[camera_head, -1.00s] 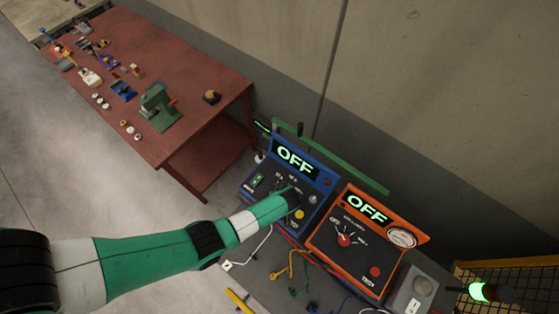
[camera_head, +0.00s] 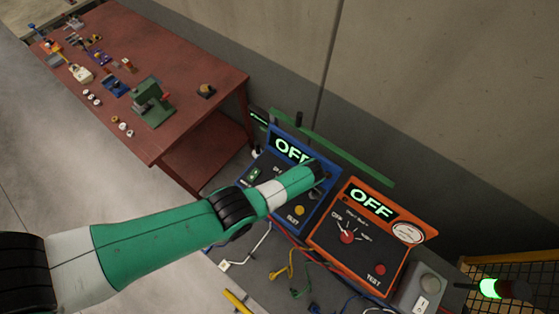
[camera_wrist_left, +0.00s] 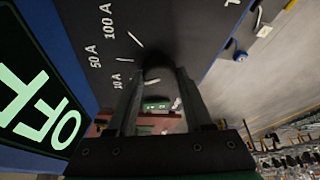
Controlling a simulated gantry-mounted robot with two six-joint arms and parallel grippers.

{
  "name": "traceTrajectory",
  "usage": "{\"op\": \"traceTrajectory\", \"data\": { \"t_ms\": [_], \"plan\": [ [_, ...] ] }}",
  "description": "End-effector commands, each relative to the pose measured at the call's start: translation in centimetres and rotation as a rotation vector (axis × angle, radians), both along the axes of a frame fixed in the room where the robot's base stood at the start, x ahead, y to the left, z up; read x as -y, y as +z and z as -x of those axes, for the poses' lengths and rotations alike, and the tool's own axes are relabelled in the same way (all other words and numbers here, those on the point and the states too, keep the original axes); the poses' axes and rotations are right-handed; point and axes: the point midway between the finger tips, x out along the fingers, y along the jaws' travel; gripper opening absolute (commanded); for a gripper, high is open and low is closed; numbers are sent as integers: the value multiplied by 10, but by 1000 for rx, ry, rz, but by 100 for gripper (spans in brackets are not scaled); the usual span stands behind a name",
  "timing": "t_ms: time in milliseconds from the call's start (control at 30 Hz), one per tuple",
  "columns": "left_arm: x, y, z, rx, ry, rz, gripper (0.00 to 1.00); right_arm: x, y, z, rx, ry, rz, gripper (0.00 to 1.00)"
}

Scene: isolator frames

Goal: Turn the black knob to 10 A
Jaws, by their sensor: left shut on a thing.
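The black knob (camera_wrist_left: 156,74) is on the dark face of the blue instrument (camera_head: 311,203), which reads OFF. In the left wrist view, white labels 10 A, 50 A and 100 A lie left of the knob, with white tick marks around it. The knob's pointer cannot be read clearly. My left gripper (camera_wrist_left: 158,84) is shut on the knob, one finger on each side. In the head view, my left arm covers the knob and part of the OFF display. My right gripper is not in view.
An orange instrument (camera_head: 352,232), also reading OFF, stands right of the blue one. Cables and a yellow object (camera_head: 237,301) lie in front on the grey bench. A grey box (camera_head: 420,291) stands at the right. A red table (camera_head: 205,127) with small parts is at the left.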

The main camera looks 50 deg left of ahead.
Motion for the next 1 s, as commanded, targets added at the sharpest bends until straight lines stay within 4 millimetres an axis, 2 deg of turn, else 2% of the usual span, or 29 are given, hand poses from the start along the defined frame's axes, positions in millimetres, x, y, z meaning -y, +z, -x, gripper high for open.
{"op": "traceTrajectory", "data": {
  "t_ms": [100, 400, 933, 967, 1000],
  "plan": [
    [0, -2, -1, 1, 77, 1, 0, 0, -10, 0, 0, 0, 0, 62],
    [0, -1, -1, 0, 191, 1, 0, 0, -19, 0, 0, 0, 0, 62],
    [-1, 0, -1, 0, 213, 1, 0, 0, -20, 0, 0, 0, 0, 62],
    [-1, 0, -1, 0, 213, 1, 56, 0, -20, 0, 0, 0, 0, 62],
    [-1, 0, -1, 0, 213, 1, 64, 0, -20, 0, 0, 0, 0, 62]
  ]
}}
